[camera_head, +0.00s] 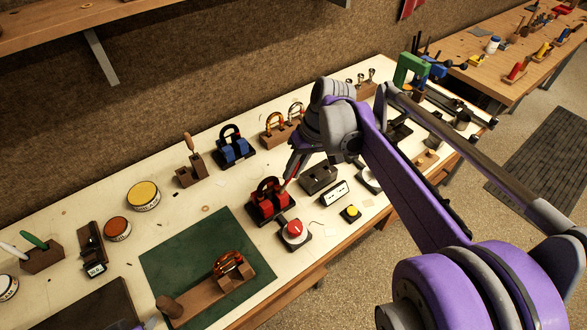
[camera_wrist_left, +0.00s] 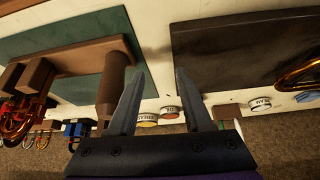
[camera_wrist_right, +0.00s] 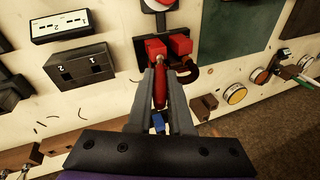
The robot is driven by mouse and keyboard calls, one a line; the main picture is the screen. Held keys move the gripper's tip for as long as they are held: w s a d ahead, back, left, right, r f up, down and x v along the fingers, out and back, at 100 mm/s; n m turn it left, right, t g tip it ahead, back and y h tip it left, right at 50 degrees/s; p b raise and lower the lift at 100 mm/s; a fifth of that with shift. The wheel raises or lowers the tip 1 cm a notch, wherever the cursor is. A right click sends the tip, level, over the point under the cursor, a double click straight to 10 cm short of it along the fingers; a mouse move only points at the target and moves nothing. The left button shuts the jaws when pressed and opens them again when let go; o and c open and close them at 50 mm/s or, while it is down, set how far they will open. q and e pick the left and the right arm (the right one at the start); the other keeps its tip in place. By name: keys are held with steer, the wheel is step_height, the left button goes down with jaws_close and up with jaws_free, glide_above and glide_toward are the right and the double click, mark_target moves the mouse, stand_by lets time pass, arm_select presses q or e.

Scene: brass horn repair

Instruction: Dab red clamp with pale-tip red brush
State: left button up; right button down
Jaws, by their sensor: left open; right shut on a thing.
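The red clamp (camera_head: 268,204) stands on a dark base on the white bench, and it also shows in the right wrist view (camera_wrist_right: 180,46). My right gripper (camera_head: 291,172) is shut on the red brush (camera_wrist_right: 160,90) above the clamp. The brush's pale tip (camera_wrist_right: 158,60) points away from the gripper and overlaps the near edge of a red clamp block in the right wrist view. I cannot tell whether it touches. My left gripper (camera_wrist_left: 157,75) is open and empty above the bench, near a wooden peg on the green mat (camera_wrist_left: 75,38).
A red-button device (camera_head: 294,232), a dark box (camera_head: 318,179) and a white two-socket block (camera_head: 334,193) stand close to the red clamp. A blue clamp (camera_head: 234,149) stands behind it. The green mat (camera_head: 180,248) carries a wooden stand with a brass piece (camera_head: 229,264).

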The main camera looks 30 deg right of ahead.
steer(key=shift+r+p, duration=1.7)
steer(key=shift+r, duration=1.85)
arm_select(q)
steer(key=w+r, duration=0.3)
steer(key=r, duration=0.2)
steer(key=shift+t, duration=0.3)
arm_select(e)
steer(key=shift+f, duration=0.1)
arm_select(q)
steer(key=shift+s, duration=0.15)
